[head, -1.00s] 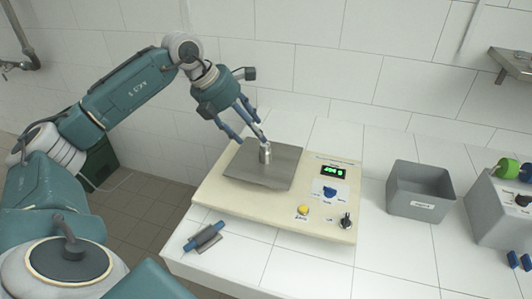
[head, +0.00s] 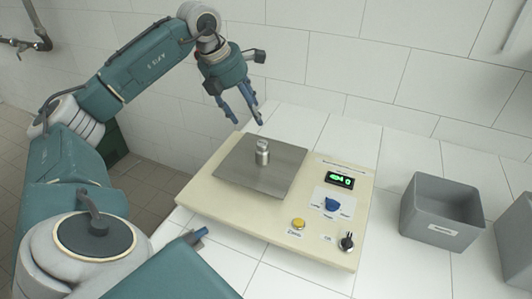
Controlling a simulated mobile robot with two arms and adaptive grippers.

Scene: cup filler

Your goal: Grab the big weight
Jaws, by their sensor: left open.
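A small silver metal weight (head: 263,153) stands upright on the grey plate (head: 244,179) of a cream scale (head: 233,213). The scale has a lit green display (head: 340,181). No other weight shows, so its size cannot be compared. My left gripper (head: 247,121) is open and empty, above and behind the weight, apart from it. Its blue fingers point down.
A grey open bin (head: 441,221) stands on the white tiled counter to the right of the scale. A grey box edge (head: 515,239) shows at far right. The counter between scale and bin is clear.

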